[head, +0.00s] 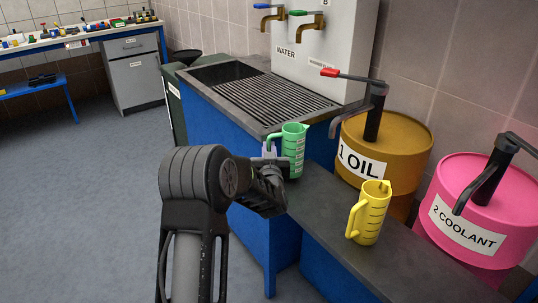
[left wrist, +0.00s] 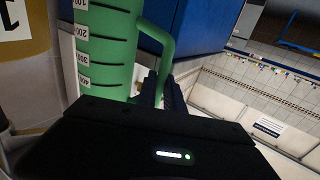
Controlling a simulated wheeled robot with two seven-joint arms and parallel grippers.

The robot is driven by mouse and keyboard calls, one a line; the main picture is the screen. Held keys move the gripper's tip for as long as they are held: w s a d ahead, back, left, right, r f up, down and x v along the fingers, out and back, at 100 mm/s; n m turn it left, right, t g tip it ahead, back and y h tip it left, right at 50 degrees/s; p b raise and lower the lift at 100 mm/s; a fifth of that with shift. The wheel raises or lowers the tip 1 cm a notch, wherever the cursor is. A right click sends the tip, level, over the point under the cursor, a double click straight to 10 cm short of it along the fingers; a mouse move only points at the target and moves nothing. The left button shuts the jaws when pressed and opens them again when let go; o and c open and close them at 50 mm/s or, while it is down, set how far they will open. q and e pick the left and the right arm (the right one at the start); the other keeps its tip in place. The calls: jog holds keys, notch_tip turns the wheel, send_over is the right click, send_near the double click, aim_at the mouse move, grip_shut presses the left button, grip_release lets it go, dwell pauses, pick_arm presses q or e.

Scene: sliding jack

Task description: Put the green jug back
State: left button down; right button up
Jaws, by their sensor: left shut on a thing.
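The green jug (head: 292,147) is upright in the head view, at the near corner of the sink unit and above the far end of the grey bench (head: 330,215). My left gripper (head: 272,165) is shut on its handle, on the jug's left side. I cannot tell whether the jug's base touches the bench. In the left wrist view the jug (left wrist: 108,45) fills the upper left, with its scale marks and its handle running down to the fingers (left wrist: 162,88). My right gripper is in neither view.
A yellow jug (head: 370,213) stands on the bench. Behind it are an orange oil drum (head: 395,150) and a pink coolant drum (head: 490,205), each with a pump. The blue sink unit (head: 215,110) has a grated top and water taps (head: 310,30). The floor at left is clear.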

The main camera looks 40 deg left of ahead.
pick_arm(q)
notch_tip(320, 180, down, 2)
jog(key=shift+f, duration=0.15)
jog(key=c, duration=1.5)
grip_release()
jog(key=shift+o, duration=0.2)
jog(key=shift+r, duration=0.3)
jog(key=v, duration=1.2)
jog(key=shift+f, duration=0.1)
